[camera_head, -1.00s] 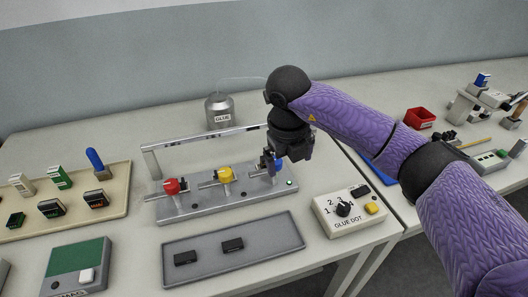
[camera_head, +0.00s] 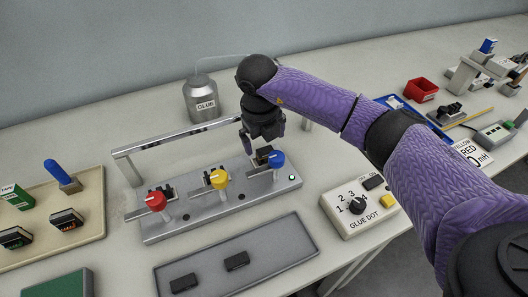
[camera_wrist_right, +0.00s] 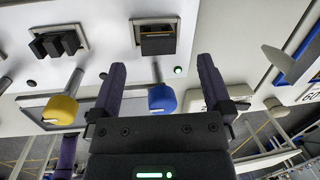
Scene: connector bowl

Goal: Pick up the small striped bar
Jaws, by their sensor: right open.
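No bar with clear stripes can be made out. A small dark block with a brownish face (camera_wrist_right: 158,40) sits in the fixture's socket behind the blue knob (camera_head: 276,159); it shows in the head view (camera_head: 263,152) close under my right gripper. My right gripper (camera_head: 256,150) points down over that end of the fixture (camera_head: 220,205). In the right wrist view its fingers (camera_wrist_right: 162,78) are apart with nothing held; the block lies beyond the tips, and the blue knob (camera_wrist_right: 162,98) shows between the fingers. Two dark bars (camera_head: 236,261) (camera_head: 184,283) lie in the grey tray (camera_head: 285,250). My left gripper is out of view.
Red (camera_head: 156,201) and yellow (camera_head: 219,179) knobs stand along the fixture, with a metal rail (camera_head: 175,141) behind. A glue can (camera_head: 203,100) stands at the back. The glue-dot box (camera_head: 360,208) is at right, a beige parts tray (camera_head: 92,222) at left.

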